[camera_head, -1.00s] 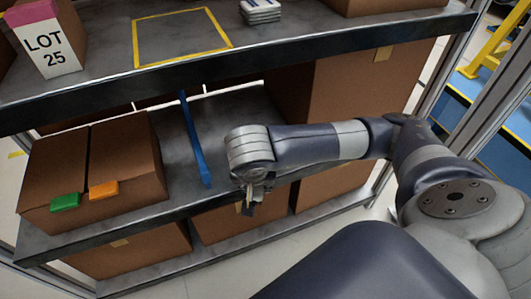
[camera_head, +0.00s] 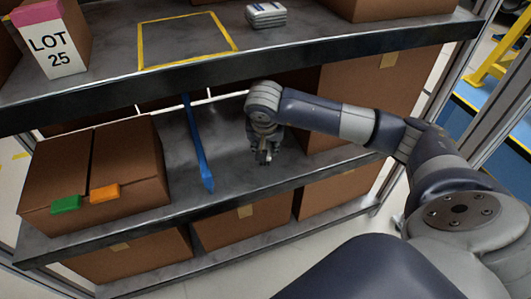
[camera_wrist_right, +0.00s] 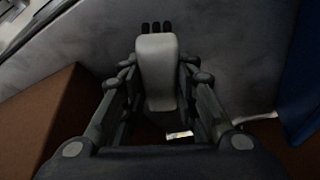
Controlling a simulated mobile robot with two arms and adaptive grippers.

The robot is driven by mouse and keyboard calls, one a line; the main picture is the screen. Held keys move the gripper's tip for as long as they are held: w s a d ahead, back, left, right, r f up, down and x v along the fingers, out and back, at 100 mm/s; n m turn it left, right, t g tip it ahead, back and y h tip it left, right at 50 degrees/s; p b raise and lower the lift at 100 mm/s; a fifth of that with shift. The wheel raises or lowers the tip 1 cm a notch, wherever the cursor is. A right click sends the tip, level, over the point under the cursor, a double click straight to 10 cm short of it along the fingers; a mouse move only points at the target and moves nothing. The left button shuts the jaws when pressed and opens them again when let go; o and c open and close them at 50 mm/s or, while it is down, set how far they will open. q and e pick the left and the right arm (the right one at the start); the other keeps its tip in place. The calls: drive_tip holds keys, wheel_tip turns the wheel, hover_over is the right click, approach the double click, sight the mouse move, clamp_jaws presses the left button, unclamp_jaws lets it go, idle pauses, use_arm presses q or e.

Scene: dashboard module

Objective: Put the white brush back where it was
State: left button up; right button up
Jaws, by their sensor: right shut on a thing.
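My right gripper (camera_head: 264,156) is over the middle shelf (camera_head: 232,150), between a blue divider bar (camera_head: 198,145) and the large brown box on the right. In the right wrist view, its fingers are shut on the white brush (camera_wrist_right: 157,70), a pale block with short dark bristles at its far end. The brush lies lengthwise between the fingers, with grey shelf surface behind it. I cannot tell whether it touches the shelf. In the head view the brush cannot be made out clearly at the gripper. My left gripper is not in view.
Two brown boxes with green (camera_head: 65,204) and orange (camera_head: 104,193) tags stand left of the divider. The large box (camera_head: 375,90) stands to the right.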

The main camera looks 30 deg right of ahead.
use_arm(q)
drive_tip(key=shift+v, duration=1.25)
use_arm(e)
drive_tip(key=shift+f, duration=1.7)
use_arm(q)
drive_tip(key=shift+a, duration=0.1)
use_arm(e)
drive_tip(key=shift+f+b, duration=0.1)
drive_tip(key=shift+b, duration=0.3)
drive_tip(key=o, duration=0.9)
drive_tip(key=shift+o, duration=0.2)
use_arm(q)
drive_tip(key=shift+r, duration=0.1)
